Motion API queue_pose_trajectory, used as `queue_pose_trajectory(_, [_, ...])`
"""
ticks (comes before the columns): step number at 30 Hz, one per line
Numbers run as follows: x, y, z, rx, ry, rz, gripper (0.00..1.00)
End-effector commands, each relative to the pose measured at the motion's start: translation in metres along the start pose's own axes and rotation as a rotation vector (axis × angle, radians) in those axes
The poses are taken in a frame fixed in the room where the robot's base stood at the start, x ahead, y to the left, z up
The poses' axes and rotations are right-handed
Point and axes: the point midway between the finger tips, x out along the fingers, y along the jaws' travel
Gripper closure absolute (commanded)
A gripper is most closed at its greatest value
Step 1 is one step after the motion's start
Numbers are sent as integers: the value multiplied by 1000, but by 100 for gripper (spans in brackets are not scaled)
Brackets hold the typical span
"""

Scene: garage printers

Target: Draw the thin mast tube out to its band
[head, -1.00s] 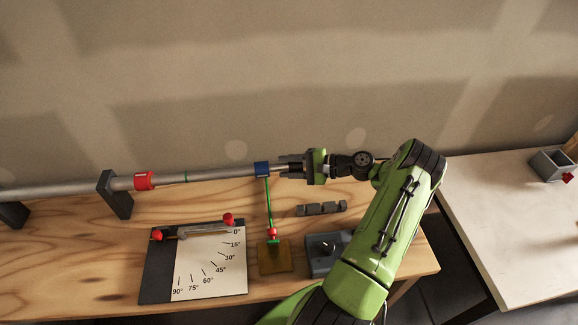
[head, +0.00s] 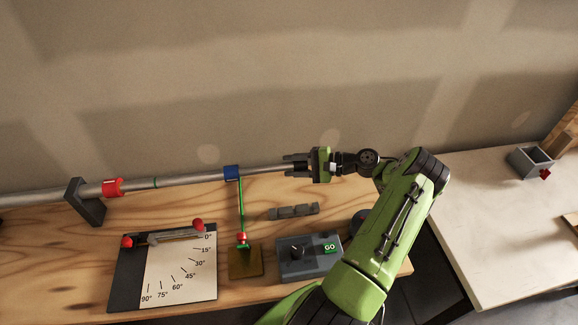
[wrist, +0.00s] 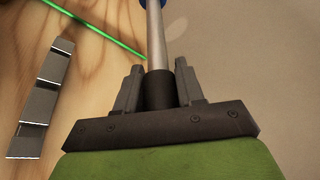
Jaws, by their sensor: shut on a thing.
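A telescoping mast lies level along the back of the bench. Its thick grey tube (head: 45,196) carries a red collar (head: 112,187). A middle tube (head: 195,178) with a green band (head: 155,183) runs to a blue collar (head: 232,173). The bare thin tube (head: 262,170) runs from the blue collar to my gripper (head: 292,165). In the wrist view my gripper (wrist: 159,85) is shut on the dark end piece (wrist: 159,92) of the thin tube (wrist: 156,40). No band shows on the exposed thin tube.
A dark upright support (head: 86,202) holds the mast. A green line (head: 242,208) hangs from the blue collar to a brown plate (head: 245,264). An angle board (head: 128,285), grey notched block (head: 293,211) and GO box (head: 310,262) lie in front. A white table (head: 490,230) stands right.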

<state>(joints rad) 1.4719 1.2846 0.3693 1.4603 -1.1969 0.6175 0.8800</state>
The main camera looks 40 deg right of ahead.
Motion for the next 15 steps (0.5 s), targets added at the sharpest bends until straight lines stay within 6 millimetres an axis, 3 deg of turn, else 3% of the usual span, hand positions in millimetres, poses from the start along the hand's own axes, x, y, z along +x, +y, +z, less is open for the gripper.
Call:
queue_pose_trajectory(5, [0, 0, 0, 2, 1, 0, 100])
queue_pose_trajectory(6, [0, 0, 0, 2, 1, 0, 59])
queue_pose_trajectory(9, [0, 0, 0, 2, 1, 0, 44])
queue_pose_trajectory(15, [0, 0, 0, 1, 1, 0, 41])
